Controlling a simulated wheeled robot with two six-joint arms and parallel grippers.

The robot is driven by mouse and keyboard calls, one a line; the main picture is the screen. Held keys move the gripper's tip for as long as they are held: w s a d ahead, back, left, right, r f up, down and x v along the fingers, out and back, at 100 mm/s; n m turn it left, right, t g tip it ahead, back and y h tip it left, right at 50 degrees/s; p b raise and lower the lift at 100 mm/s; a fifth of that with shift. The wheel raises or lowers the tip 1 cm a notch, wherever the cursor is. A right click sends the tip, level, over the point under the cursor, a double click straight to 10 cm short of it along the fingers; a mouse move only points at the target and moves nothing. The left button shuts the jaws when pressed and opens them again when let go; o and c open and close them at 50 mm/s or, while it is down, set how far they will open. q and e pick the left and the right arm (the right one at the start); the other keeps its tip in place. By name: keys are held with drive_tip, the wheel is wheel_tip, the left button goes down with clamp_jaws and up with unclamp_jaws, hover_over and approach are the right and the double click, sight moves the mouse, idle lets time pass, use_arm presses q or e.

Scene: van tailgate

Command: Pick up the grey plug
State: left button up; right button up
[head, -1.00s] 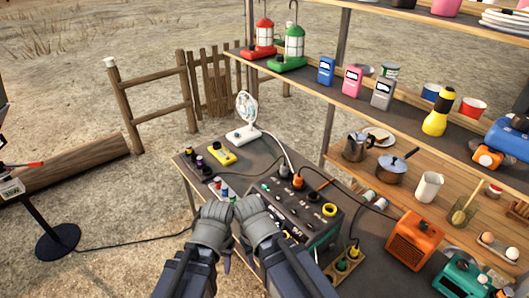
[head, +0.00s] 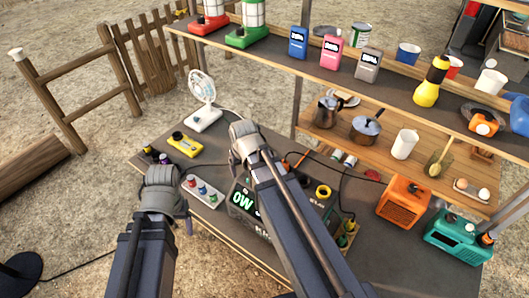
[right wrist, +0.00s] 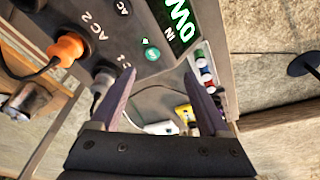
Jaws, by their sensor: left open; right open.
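The grey plug (right wrist: 103,80) sits in a socket marked AC on the dark power station (head: 243,228), which has a lit green display. In the right wrist view the plug is beside the left finger, outside the space between the fingers. My right gripper (right wrist: 160,76) is open and empty over the panel; in the head view the right gripper (head: 240,133) and its arm hide the plug. My left gripper (head: 163,175) is apart from the plug, at the left table edge; its fingers are barely visible.
An orange plug (right wrist: 68,48) sits in the neighbouring AC 2 socket. A white fan (head: 202,95), a yellow device (head: 184,145) and a strip with coloured knobs (head: 203,191) are on the table. An orange box (head: 404,203) stands right; loaded shelves rise behind.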

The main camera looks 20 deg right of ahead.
drive_tip(key=w+d+r+m+t+p, duration=0.1)
drive_tip(key=w+d+r+m+t, duration=0.2)
drive_tip(key=d, duration=0.7)
drive_tip(key=shift+n+g+h, duration=0.3)
drive_tip(key=shift+n+g, duration=0.1)
drive_tip(key=shift+g, duration=0.3)
drive_tip(key=b+x, duration=0.7)
drive_tip(key=x, duration=0.1)
drive_tip(key=shift+w+f, duration=0.1)
drive_tip(key=shift+w, duration=0.35)
drive_tip(key=shift+c, duration=0.2)
clamp_jaws()
